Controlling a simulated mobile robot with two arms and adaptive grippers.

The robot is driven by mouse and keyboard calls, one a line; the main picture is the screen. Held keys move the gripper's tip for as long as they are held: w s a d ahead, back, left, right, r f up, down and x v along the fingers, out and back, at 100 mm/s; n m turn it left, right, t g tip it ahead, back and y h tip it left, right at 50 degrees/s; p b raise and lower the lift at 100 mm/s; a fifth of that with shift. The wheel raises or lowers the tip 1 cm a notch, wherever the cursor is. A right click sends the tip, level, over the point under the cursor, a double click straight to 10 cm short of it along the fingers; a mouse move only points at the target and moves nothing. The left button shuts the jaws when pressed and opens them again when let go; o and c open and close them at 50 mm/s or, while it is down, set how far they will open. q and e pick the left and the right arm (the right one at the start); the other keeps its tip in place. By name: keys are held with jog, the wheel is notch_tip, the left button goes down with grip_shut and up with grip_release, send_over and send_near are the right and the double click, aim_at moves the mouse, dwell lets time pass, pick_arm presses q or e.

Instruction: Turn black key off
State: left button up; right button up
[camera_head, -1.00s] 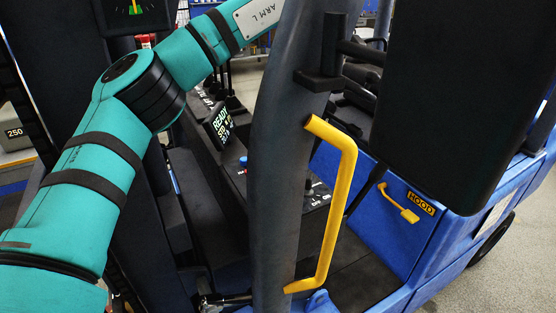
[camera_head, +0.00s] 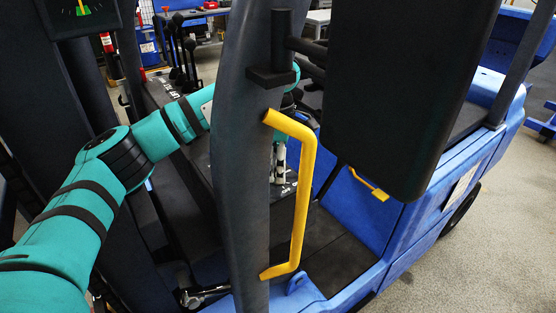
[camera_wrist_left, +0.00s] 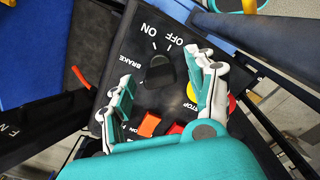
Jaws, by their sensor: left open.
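The black key (camera_wrist_left: 158,73) is a dark knob on the black control panel in the left wrist view, below the upside-down labels ON and OFF. I cannot tell clearly which mark it points to. My left gripper (camera_wrist_left: 165,80) is open, with one white finger on each side of the key. No clear contact with it shows. In the head view the left gripper (camera_head: 279,162) is partly hidden behind the grey pillar, and the key cannot be made out. My right gripper is not in view.
A grey pillar (camera_head: 240,180) with a yellow grab handle (camera_head: 304,195) stands before my left arm. A large black panel (camera_head: 400,85) hangs to its right. Orange-red switches (camera_wrist_left: 149,124) and a red-and-yellow stop button (camera_wrist_left: 192,92) sit close to the fingers.

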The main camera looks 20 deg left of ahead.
pick_arm(q)
jog(key=shift+f, duration=0.2)
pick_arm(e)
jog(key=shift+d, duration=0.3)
pick_arm(q)
jog(key=shift+c, duration=0.3)
jog(key=c, duration=1.1)
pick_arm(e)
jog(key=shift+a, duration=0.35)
